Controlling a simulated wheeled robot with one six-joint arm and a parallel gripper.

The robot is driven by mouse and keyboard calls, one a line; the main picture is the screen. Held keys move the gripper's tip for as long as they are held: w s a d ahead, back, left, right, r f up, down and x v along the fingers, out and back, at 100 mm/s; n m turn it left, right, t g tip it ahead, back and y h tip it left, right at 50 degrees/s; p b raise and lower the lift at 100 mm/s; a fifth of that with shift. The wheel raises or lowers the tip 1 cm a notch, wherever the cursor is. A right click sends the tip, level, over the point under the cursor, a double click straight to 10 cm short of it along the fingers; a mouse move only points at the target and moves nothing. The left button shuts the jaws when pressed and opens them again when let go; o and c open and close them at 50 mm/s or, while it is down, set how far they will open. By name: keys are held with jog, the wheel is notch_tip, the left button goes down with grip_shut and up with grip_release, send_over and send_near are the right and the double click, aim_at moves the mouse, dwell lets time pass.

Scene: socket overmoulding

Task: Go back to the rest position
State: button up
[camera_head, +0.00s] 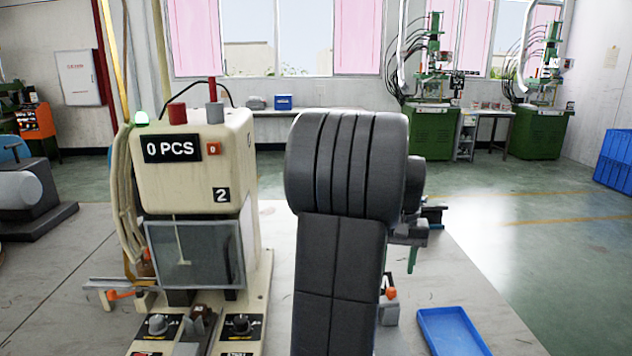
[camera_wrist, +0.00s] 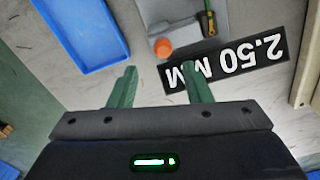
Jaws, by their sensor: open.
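My gripper (camera_wrist: 158,72) is open, its two green fingers apart with nothing between them. It is above the worktable, over a spot between a blue tray and a grey fixture with an orange knob. In the head view my dark arm stands upright in the middle and hides most of the gripper (camera_head: 412,257), which shows only at its right edge. The rest position itself is not marked in either view.
A cream machine (camera_head: 192,165) reading "0 PCS" stands left of my arm. The blue tray (camera_head: 452,333), also in the wrist view (camera_wrist: 88,38), lies on the table's right. The grey fixture (camera_wrist: 172,14) with its orange knob (camera_wrist: 163,47) sits beside a black "2.50 MM" label (camera_wrist: 238,60).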

aim_at(393, 288)
notch_tip(393, 288, down, 7)
jog(key=shift+r+b, duration=0.1)
jog(key=shift+b, duration=0.35)
jog(key=shift+a+r, duration=0.1)
jog(key=shift+a, duration=0.5)
jog(key=shift+a, duration=0.1)
